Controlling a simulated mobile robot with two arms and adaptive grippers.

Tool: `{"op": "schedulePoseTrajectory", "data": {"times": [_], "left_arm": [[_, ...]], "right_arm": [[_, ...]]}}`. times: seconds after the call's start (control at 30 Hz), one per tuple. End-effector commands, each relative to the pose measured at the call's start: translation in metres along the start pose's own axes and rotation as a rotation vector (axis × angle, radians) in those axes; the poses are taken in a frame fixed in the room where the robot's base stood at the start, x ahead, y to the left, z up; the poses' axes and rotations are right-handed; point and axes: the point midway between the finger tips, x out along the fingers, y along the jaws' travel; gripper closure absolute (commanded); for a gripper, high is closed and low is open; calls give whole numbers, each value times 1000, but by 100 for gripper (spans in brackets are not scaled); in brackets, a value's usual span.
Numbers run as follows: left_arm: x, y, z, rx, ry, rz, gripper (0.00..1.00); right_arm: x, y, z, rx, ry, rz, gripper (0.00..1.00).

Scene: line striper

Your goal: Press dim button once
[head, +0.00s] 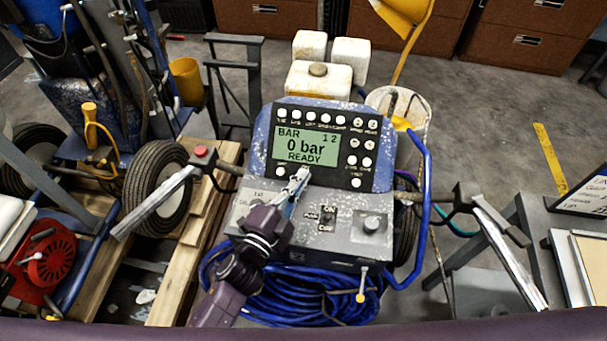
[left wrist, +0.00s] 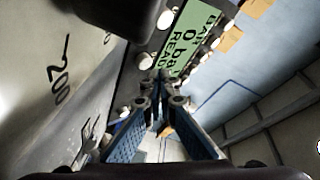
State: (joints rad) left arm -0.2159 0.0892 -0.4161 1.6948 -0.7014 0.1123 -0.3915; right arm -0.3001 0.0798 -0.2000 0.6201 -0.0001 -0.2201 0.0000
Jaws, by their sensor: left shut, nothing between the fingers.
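The line striper's control panel (head: 339,175) is dark with many round white buttons, in a row along the top, down the right side and below the screen. The green screen (head: 307,145) reads "BAR 0 bar READY"; part of it shows in the left wrist view (left wrist: 191,40). The button labels are too small to read, so I cannot tell which is dim. My left gripper (head: 303,173) is shut and empty, its tips at the panel just below the screen. In the left wrist view its tips (left wrist: 160,80) lie close to a white button (left wrist: 146,60); contact is unclear.
Below the panel are an ON switch (head: 328,217) and a knob (head: 372,224). A blue hose coil (head: 310,300) hangs beneath. Handlebars (head: 160,202) stick out at both sides. A wooden pallet (head: 195,235) is at left, a grey table (head: 530,215) at right.

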Motion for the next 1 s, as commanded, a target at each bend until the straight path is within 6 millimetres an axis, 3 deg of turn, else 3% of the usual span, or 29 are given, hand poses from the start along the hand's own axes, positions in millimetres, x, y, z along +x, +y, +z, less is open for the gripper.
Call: {"op": "schedulePoseTrajectory", "data": {"times": [0.03, 1.0], "left_arm": [[-2, 8, 5, -1, -11, 14, 100], [5, 16, 12, 0, -14, 17, 100]], "right_arm": [[1, 0, 0, 0, 0, 0, 100], [9, 0, 1, 0, 0, 0, 100]]}}
